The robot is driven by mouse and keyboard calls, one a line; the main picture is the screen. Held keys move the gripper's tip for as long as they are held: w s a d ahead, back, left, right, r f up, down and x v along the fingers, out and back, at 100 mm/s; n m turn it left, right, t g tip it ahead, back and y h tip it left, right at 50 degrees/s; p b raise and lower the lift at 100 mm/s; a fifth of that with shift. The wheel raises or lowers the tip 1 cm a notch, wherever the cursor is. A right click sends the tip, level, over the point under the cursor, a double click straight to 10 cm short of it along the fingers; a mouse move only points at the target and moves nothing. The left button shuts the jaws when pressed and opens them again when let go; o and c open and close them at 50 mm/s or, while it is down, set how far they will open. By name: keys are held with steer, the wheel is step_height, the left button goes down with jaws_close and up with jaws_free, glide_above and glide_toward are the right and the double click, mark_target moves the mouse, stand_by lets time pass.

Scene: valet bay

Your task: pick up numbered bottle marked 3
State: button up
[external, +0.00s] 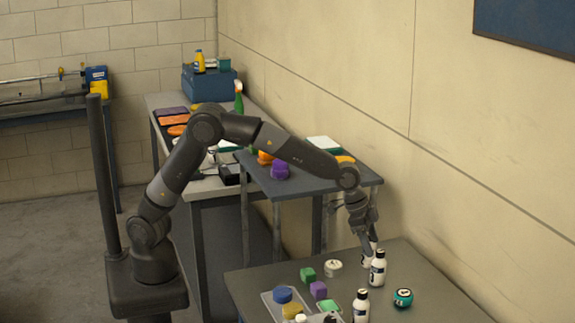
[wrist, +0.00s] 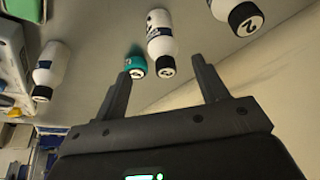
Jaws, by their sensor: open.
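Several white bottles with black caps stand on the near table. In the wrist view, a middle bottle (wrist: 160,35) shows between my open fingertips, beyond them; the mark on its cap is too small to read surely. Another bottle (wrist: 225,8) at the upper right has a cap marked 2. A third bottle (wrist: 50,65) is at the left, its number unclear. In the external view, one bottle (external: 378,270) stands just right of and below my gripper (external: 371,236), and another bottle (external: 361,306) is nearer the camera. A further bottle is partly hidden by the gripper.
A teal round object (external: 403,298) stands right of the bottles; it also shows beside the middle bottle in the wrist view (wrist: 135,64). A green block (external: 308,275), a purple block (external: 318,290), a white round item (external: 333,268) and a loaded tray (external: 268,300) lie left.

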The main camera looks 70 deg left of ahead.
mark_target(379, 264)
steer(key=x, duration=0.8)
steer(key=shift+w+f, duration=0.25)
steer(key=shift+a, duration=0.1)
steer(key=c, duration=1.2)
steer(key=shift+o, duration=0.2)
steer(key=shift+r, duration=0.15)
